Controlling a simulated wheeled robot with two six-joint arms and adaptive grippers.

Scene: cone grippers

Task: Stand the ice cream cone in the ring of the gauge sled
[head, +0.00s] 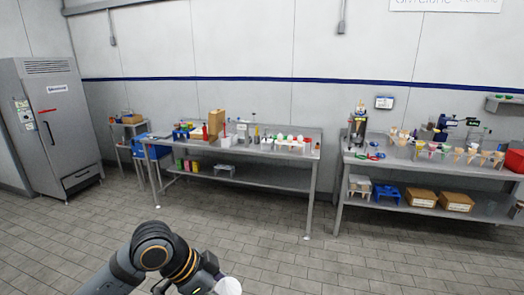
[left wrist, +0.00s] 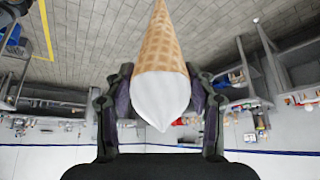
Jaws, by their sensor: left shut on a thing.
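The ice cream cone (left wrist: 161,72) is in the left wrist view, a tan waffle cone with a white top. My left gripper (left wrist: 160,82) is shut on it, one finger on each side near the white top. In the head view my left gripper (head: 205,284) is at the bottom edge, and the cone's white top (head: 228,286) shows beside it; the rest of the cone is out of frame. The gripper is over open floor, well away from the tables. I cannot make out the gauge sled for sure. My right gripper is not in view.
A steel table (head: 255,148) with boxes and small items stands ahead. Another table (head: 430,162) at right carries several cones and stands, with cartons (head: 457,201) on its lower shelf. A grey cabinet (head: 50,125) stands at left. The tiled floor (head: 330,262) between is clear.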

